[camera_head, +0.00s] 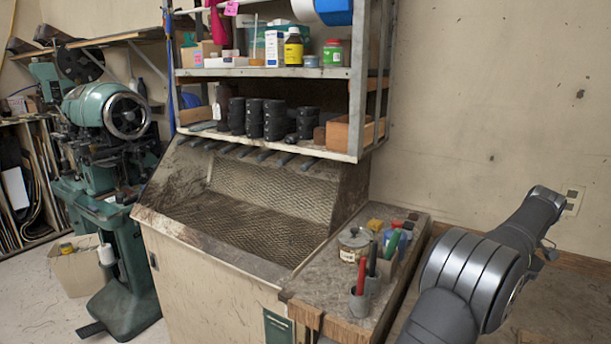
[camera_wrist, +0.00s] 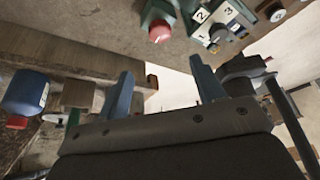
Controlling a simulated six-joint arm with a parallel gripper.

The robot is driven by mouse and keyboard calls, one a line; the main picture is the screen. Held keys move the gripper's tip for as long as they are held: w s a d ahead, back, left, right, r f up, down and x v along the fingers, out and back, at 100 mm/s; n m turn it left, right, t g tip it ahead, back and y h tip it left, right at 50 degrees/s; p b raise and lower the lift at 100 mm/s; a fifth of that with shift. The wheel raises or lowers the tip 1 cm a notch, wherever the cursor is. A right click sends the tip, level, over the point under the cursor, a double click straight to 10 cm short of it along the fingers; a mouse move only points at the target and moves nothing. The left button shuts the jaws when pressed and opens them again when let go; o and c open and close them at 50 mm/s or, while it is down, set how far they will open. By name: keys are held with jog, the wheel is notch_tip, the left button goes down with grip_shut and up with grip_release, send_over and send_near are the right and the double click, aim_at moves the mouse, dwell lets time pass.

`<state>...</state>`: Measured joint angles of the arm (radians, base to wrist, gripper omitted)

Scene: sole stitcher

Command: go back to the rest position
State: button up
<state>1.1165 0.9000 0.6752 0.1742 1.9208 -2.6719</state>
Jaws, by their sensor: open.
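My gripper (camera_wrist: 161,72) shows in the wrist view with its two blue-grey fingers spread well apart. Nothing is between them, so it is open and empty. In the head view my dark grey arm stands at the lower right, in front of the wall, and my gripper is not visible there. In the wrist view a blue bottle (camera_wrist: 24,92) with a red cap is left of the fingers. A red button (camera_wrist: 159,32) on a green housing and a panel with numbered labels (camera_wrist: 214,18) are beyond them.
A small bench (camera_head: 318,277) with a tin (camera_head: 353,246), a red-handled tool (camera_head: 361,277) and bottles stands left of my arm. A dirty mesh-lined booth (camera_head: 245,215), a loaded shelf (camera_head: 270,72) and a green machine (camera_head: 105,110) are further left. The wall (camera_head: 480,110) above my arm is clear.

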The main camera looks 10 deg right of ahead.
jog(key=x, duration=1.4)
jog(key=shift+f, duration=0.15)
jog(key=shift+f+m, duration=0.15)
jog(key=shift+m, duration=0.15)
jog(key=m+t, duration=0.1)
jog(key=m, duration=0.1)
jog(key=m+t, duration=0.1)
jog(key=m, duration=0.1)
jog(key=m+h, duration=0.1)
jog(key=m, duration=0.2)
jog(key=shift+s+a+t, duration=0.15)
jog(key=shift+s+t, duration=0.1)
jog(key=shift+t, duration=0.15)
jog(key=m+t+h, duration=0.1)
jog(key=m, duration=0.3)
jog(key=shift+a, duration=0.1)
jog(key=m+h, duration=0.1)
jog(key=m, duration=0.3)
jog(key=shift+t+h, duration=0.3)
jog(key=shift+h, duration=0.1)
